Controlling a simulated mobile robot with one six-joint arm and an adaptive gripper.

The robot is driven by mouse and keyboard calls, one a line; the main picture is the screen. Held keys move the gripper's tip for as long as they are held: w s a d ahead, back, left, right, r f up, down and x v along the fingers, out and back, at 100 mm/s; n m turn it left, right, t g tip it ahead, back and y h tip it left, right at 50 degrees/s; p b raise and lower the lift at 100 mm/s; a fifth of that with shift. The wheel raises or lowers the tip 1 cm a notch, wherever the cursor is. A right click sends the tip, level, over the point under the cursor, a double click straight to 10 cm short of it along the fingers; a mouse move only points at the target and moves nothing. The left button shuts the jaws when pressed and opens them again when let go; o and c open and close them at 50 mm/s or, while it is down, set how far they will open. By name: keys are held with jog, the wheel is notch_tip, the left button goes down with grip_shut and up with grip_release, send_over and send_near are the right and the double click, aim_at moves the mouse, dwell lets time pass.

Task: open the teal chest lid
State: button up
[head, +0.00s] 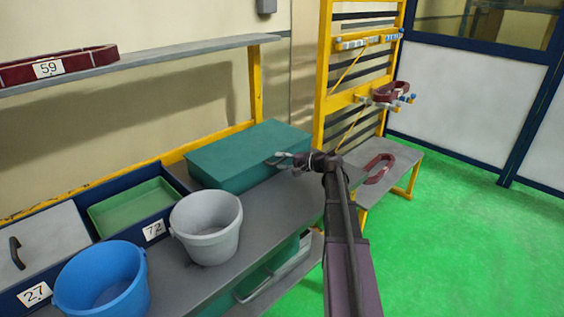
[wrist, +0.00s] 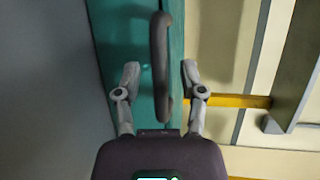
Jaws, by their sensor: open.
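The teal chest (head: 240,150) stands at the back of the grey workbench, with its lid (head: 245,143) down. In the wrist view the chest (wrist: 120,35) is a teal strip with a dark grey bar handle (wrist: 160,50) running up the picture. My gripper (head: 278,160) is at the chest's right front side. In the wrist view my gripper (wrist: 160,69) is open, with one finger on each side of the handle. The fingers appear apart from the handle. In the head view the handle is hidden or too small to make out.
A grey bucket (head: 207,225) and a blue bucket (head: 102,280) stand left of my arm. A green tray (head: 133,207) lies in a blue bin behind them. A shelf (head: 140,62) hangs above the bench. A yellow rack (head: 322,75) stands right of the chest. Green floor at right is clear.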

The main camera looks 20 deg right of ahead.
grip_shut()
jog(key=shift+r, duration=0.1)
